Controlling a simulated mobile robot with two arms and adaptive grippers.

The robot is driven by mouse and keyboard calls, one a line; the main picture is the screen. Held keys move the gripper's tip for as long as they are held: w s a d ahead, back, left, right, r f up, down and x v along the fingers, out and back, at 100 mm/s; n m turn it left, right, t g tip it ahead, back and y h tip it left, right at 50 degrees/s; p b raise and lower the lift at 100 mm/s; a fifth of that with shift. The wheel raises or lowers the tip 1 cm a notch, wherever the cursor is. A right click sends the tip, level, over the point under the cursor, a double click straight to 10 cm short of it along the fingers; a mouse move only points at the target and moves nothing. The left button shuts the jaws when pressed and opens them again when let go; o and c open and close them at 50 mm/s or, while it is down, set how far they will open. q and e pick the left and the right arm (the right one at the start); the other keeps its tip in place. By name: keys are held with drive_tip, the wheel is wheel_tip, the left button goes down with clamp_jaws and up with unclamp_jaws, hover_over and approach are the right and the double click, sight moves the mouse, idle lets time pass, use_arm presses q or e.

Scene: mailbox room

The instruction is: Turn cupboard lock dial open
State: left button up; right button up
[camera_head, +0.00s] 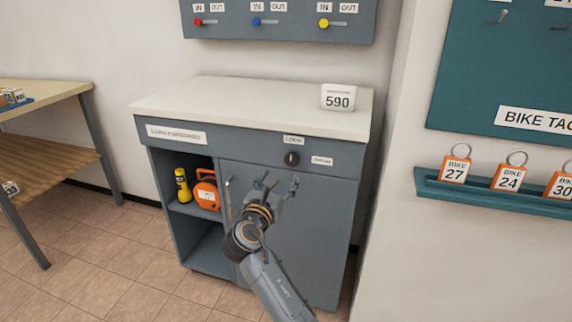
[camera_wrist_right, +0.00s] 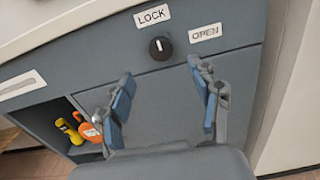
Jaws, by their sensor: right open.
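The lock dial (camera_head: 291,158) is a small round black knob on the upper front of the grey cupboard (camera_head: 330,230). In the right wrist view the dial (camera_wrist_right: 161,47) shows a white pointer line that stands roughly upright, toward the LOCK label (camera_wrist_right: 152,15). The OPEN label (camera_wrist_right: 205,32) is to its right. My right gripper (camera_head: 276,180) is open and empty in front of the cupboard door, a little below and left of the dial. In the right wrist view the dial lies beyond and between its blue-padded fingers (camera_wrist_right: 168,85), not touched. My left gripper is not in view.
A yellow flashlight (camera_head: 182,185) and an orange case (camera_head: 207,190) stand on the cupboard's open left shelf. A white block marked 590 (camera_head: 338,97) sits on the white top. A wooden table (camera_head: 45,150) stands at left. A rack of bike tags (camera_head: 490,190) hangs at right.

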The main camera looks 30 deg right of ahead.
sight(291, 160)
drive_tip(key=b+x, duration=0.1)
drive_tip(key=x, duration=0.8)
drive_tip(key=shift+w+d+f+b, duration=0.15)
drive_tip(key=shift+b, duration=0.2)
drive_tip(key=shift+w+d, duration=0.25)
drive_tip(key=shift+d, duration=0.05)
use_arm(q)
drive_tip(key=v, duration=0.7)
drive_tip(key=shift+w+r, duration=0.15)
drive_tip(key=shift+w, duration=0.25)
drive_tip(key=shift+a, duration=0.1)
use_arm(e)
drive_tip(key=c, duration=1.1)
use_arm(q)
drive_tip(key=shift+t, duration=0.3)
use_arm(e)
drive_tip(key=shift+c, duration=0.2)
